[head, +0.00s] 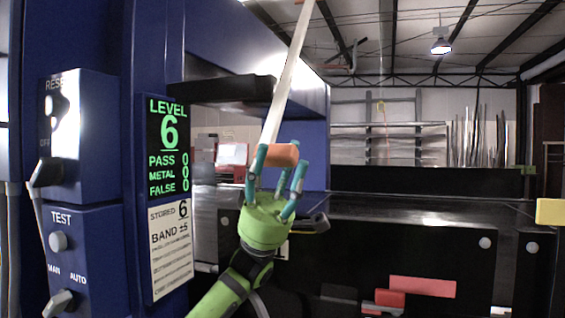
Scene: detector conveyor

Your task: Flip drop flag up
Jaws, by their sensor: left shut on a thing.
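My left gripper (277,163), green with teal fingers, reaches up from the bottom of the head view. Its fingers are shut around an orange block (283,153). A long pale bar (287,80) rises from behind the fingers, leaning a little right, to the top edge of the view. The bar looks like the drop flag's arm, with the orange block at its lower end; the fingers hide whether they join. My right gripper is not in view.
A blue detector cabinet with a green-lettered display (168,146) and a control box (75,130) with knobs stands at left. A dark conveyor (420,212) runs to the right. A yellow block (551,212) is at the right edge. Red pieces (422,286) lie low in front.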

